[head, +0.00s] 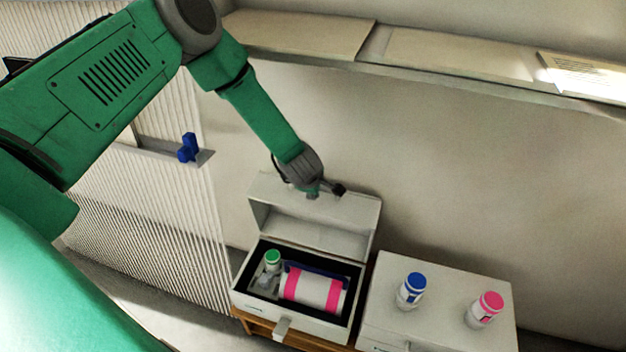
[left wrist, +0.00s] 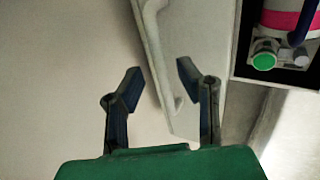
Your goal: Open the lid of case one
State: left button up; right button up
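A white case (head: 240,300) stands at the lower middle with its lid (head: 345,212) raised, tilted back near the wall. Inside its dark interior are a green-capped bottle (head: 271,262) and a white-and-pink cylinder (head: 312,288) with a dark blue part behind it. A small latch (head: 282,326) shows on the case's front. My left gripper (head: 324,190) is at the upper part of the raised lid. In the left wrist view my left gripper (left wrist: 160,70) has its fingers apart, with the lid's pale edge (left wrist: 165,60) beyond them. Contact cannot be told. My right gripper is out of view.
A second, closed white case (head: 445,270) stands to the right, with a blue-capped bottle (head: 411,291) and a pink-capped bottle (head: 485,309) on top. A shelf (head: 450,75) runs along the wall above. A blue object (head: 188,148) sits on a small ledge at the left.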

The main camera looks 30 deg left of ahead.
pick_arm(q)
jog(key=v, duration=0.8)
jog(key=shift+r, duration=0.2)
jog(key=shift+s, duration=0.2)
jog(key=s+d+f+m+g, duration=0.1)
jog(key=s+d+f+m, duration=0.1)
jog(key=s+f+m, duration=0.4)
jog(key=s+d+f+m+g, duration=0.15)
jog(key=s+m, duration=0.25)
jog(key=s, duration=0.4)
jog(key=s+d+f+m+g+h, duration=0.1)
jog(key=s+m+g, duration=0.2)
jog(key=s+m, duration=0.8)
jog(key=s, duration=0.9)
jog(key=shift+f, duration=0.35)
